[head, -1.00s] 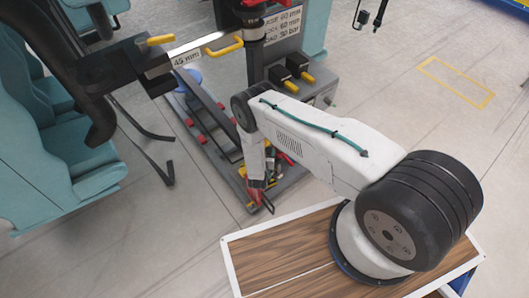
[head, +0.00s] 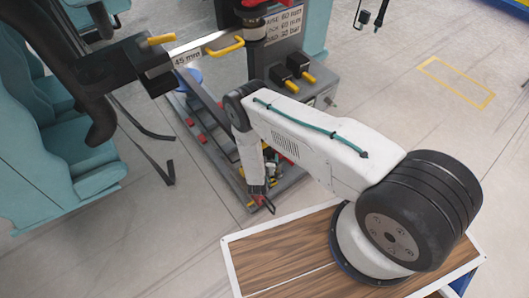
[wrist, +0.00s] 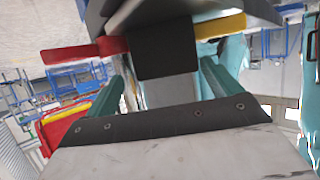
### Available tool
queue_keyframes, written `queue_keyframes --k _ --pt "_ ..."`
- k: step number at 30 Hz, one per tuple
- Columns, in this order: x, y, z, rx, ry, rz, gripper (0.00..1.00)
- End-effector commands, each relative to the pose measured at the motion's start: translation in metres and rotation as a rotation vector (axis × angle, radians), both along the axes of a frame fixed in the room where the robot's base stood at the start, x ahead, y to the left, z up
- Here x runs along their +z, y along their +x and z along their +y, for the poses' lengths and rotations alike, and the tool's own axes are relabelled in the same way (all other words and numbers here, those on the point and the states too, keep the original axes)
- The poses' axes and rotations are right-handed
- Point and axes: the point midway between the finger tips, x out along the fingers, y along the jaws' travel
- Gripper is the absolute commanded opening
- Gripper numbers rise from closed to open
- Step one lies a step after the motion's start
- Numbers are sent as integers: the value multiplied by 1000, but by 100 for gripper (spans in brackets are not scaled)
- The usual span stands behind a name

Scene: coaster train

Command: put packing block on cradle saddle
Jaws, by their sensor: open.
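My gripper (head: 264,203) hangs low beside the near end of the grey machine base in the head view, small and partly blocked by my wrist link. In the wrist view its two teal fingers (wrist: 165,90) stand apart, open. A dark grey block-like piece (wrist: 165,50) shows beyond and between the fingertips, with a red bar on its left and a yellow one on its right. I cannot tell whether it is the packing block, or whether the fingers touch it. I cannot pick out the cradle saddle for sure in either view.
A grey machine panel (head: 292,95) with black, yellow-handled parts stands behind my arm. A metal bar marked 45 mm (head: 187,59) is at upper left. Teal seats (head: 45,150) line the left. A wood-topped surface (head: 275,255) is in front.

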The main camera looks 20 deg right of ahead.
Motion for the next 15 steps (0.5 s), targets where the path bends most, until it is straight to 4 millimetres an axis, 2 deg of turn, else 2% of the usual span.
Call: queue_keyframes --k 3,9,15 --pt "13 -22 14 3 -1 -2 90" --pt "29 -53 30 3 0 -7 90" --pt "36 -68 38 -1 1 -9 90"
